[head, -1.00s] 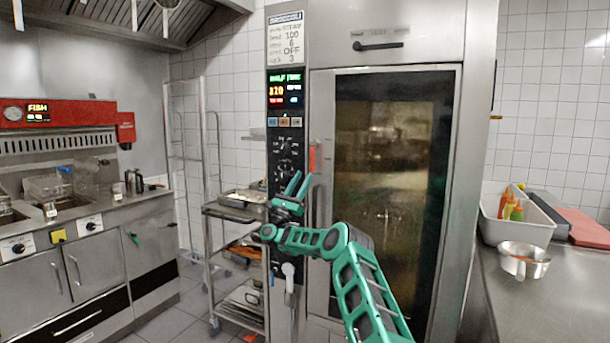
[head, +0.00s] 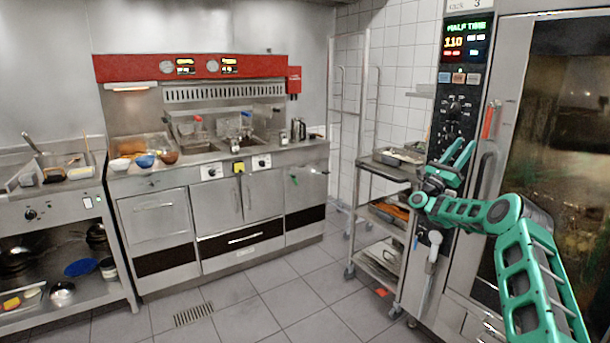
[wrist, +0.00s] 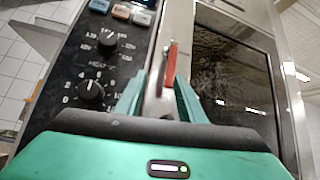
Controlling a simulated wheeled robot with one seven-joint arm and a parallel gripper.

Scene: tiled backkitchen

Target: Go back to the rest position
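My green gripper (head: 461,158) is raised in front of the oven's control panel (head: 457,110) in the head view, with its two fingers apart and nothing visible between them. In the wrist view the open fingers (wrist: 157,98) point toward the oven front. A red-topped handle (wrist: 170,66) on the oven shows beyond the gap between them; it also shows in the head view (head: 489,120). Whether the fingers touch anything cannot be told. My arm reaches in from the lower right.
The oven (head: 570,150) stands close on the right. A steel trolley (head: 385,172) with trays stands beside it. A fryer counter (head: 240,155) lines the back, and a steel worktable (head: 75,190) with bowls is at left. The tiled floor in the middle is clear.

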